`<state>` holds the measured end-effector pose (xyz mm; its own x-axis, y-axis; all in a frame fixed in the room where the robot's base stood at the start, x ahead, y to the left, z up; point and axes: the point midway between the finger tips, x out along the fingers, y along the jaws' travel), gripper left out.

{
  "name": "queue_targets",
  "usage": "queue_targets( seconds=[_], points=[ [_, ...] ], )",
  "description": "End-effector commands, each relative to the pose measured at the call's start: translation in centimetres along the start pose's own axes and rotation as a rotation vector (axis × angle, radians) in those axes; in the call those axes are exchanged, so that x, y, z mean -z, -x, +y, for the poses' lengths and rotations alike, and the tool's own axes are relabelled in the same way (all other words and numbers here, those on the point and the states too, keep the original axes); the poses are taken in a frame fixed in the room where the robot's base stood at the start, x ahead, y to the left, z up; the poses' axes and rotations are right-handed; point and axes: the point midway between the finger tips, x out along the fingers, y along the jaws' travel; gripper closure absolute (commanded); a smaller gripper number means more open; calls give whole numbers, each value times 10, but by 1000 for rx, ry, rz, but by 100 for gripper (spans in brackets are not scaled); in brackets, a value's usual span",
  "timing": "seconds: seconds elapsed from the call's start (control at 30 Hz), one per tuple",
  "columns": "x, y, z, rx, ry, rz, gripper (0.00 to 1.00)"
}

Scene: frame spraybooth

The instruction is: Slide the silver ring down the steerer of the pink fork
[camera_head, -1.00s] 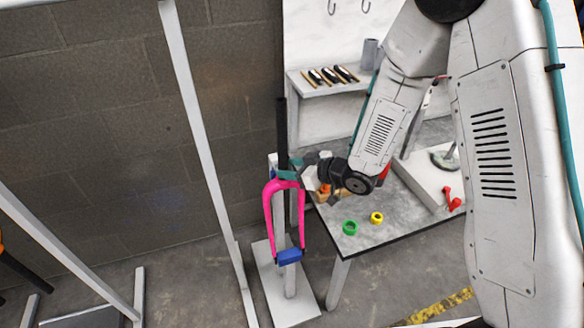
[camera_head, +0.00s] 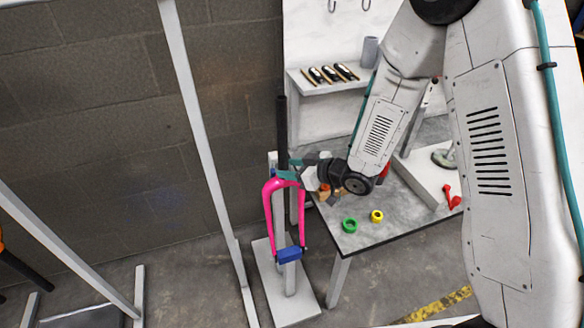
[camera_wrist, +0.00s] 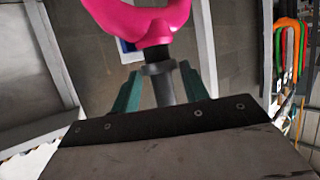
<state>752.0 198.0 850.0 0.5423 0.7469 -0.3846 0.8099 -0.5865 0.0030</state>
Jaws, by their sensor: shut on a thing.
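The pink fork (camera_head: 269,208) hangs upright in a stand, its black steerer (camera_head: 282,125) pointing up. My gripper (camera_head: 288,171) is at the base of the steerer, just above the fork crown. In the wrist view the pink crown (camera_wrist: 145,20) is at the top, and the grey-silver ring (camera_wrist: 158,69) is around the steerer close to the crown. A short dark stretch of steerer shows between ring and crown. The teal fingers of my gripper (camera_wrist: 160,80) stand on both sides, shut on the ring. The ring cannot be made out in the head view.
A grey table (camera_head: 384,226) to the right holds a green ring (camera_head: 349,226), a yellow ring (camera_head: 376,216) and a red part (camera_head: 452,197). A shelf (camera_head: 329,85) with several tools is behind. A white frame post (camera_head: 205,150) stands left of the fork.

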Motion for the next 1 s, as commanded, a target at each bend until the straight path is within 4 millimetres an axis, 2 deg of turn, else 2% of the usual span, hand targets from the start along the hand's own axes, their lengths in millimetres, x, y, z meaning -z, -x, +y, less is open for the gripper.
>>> queue_targets(
  seconds=[0.2,0.23,0.3,0.33,0.67,1.0],
  points=[
    [-1,0,0,0,0,0,77],
    [-1,0,0,0,0,0,53],
    [-1,0,0,0,0,0,33],
    [-1,0,0,0,0,0,30],
    [-1,4,0,-1,0,0,30],
    [-1,58,1,-4,-1,0,30]
  ],
)
